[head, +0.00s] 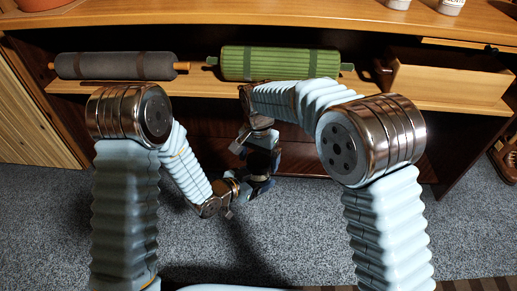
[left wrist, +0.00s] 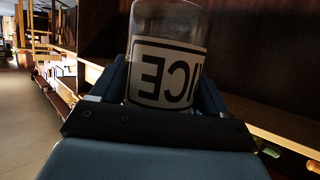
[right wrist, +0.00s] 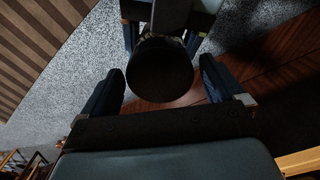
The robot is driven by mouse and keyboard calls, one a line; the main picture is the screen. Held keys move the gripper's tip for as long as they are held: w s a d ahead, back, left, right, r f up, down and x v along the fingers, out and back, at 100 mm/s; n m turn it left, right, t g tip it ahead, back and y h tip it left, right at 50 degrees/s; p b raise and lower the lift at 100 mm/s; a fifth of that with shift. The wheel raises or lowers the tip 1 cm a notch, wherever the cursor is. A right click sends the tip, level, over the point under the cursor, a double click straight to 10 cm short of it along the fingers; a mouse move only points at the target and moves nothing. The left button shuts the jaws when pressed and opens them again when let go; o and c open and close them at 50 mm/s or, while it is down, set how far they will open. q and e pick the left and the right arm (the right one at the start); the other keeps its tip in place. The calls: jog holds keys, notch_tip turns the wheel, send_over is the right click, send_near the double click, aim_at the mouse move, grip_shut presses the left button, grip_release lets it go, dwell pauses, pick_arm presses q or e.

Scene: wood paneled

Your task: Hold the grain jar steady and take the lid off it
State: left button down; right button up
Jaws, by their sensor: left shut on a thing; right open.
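The grain jar (left wrist: 168,18) is clear glass with a white label whose letters "ICE" appear upside down in the left wrist view. My left gripper (left wrist: 162,82) is shut on the jar, a finger on each side of it. The dark round lid (right wrist: 160,70) shows in the right wrist view. My right gripper (right wrist: 161,88) is open, its fingers to either side of the lid with gaps between. In the head view, my left gripper (head: 250,184) and right gripper (head: 258,140) are close together, the right above; the jar is mostly hidden there.
A wooden shelf unit stands ahead, with a dark roll (head: 115,66), a green roll (head: 280,63) and a wooden box (head: 447,82) on its shelf (head: 205,88). Pots (head: 450,6) stand on top. Grey carpet (head: 290,225) lies below the grippers.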

jog(key=shift+f, duration=0.2)
jog(key=c, duration=1.1)
jog(key=n, duration=0.5)
jog(key=shift+n, duration=0.4)
jog(key=o, duration=1.2)
jog(key=shift+r, duration=0.1)
